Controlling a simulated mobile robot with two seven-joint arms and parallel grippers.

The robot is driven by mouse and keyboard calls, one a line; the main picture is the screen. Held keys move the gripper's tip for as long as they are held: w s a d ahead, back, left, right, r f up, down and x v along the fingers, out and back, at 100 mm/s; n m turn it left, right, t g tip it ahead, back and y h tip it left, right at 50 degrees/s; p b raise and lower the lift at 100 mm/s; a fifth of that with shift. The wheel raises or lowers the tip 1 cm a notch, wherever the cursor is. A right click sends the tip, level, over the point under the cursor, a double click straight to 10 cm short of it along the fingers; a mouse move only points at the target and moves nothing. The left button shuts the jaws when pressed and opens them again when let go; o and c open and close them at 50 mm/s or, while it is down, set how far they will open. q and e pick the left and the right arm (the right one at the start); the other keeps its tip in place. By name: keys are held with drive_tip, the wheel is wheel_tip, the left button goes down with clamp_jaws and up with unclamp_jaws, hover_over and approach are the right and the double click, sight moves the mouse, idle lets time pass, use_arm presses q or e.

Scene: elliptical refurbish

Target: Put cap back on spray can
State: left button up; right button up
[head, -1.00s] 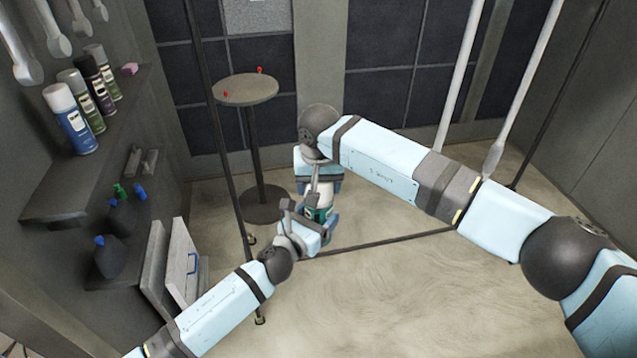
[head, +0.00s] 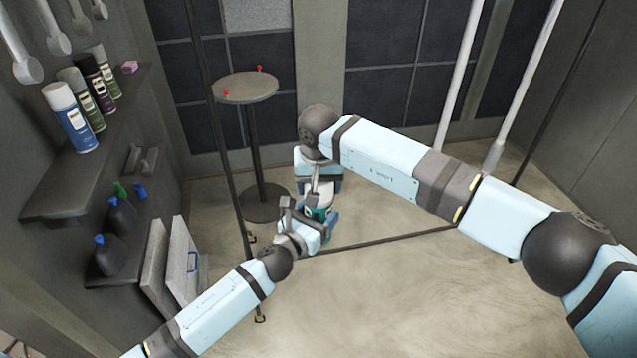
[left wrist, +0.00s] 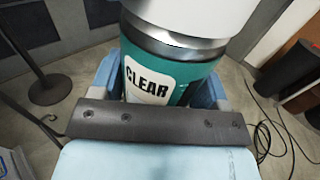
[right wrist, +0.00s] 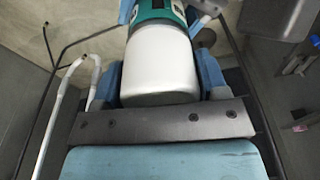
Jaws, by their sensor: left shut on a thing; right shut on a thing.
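The spray can (left wrist: 165,82) is teal with a label reading CLEAR and a silver shoulder. My left gripper (left wrist: 157,92) is shut around its body. In the head view the can (head: 316,212) is partly hidden by the left gripper (head: 314,222). The white cap (right wrist: 160,62) is shut in my right gripper (right wrist: 160,82). The cap (left wrist: 195,14) is at the can's top, in line with it and against or very near the silver shoulder. Whether it is fully seated I cannot tell. In the head view the right gripper (head: 318,180) is above the left one.
A shelf (head: 60,190) on the left wall holds several spray cans (head: 72,118); dark bottles (head: 112,255) stand lower down. A small round table (head: 245,90) with red items is at the back. Thin dark poles frame the space.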

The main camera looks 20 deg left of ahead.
drive_tip(key=shift+f, duration=0.4)
drive_tip(key=o, duration=0.9)
drive_tip(key=shift+o, duration=0.4)
drive_tip(key=shift+r, duration=0.1)
drive_tip(key=shift+s+d+r, duration=0.1)
drive_tip(key=shift+s+r, duration=0.05)
drive_tip(key=shift+r, duration=1)
drive_tip(key=shift+s+d+r, duration=0.1)
drive_tip(key=shift+s+r, duration=0.1)
drive_tip(key=shift+r, duration=0.9)
drive_tip(key=shift+s+r, duration=0.15)
drive_tip(key=shift+r, duration=1)
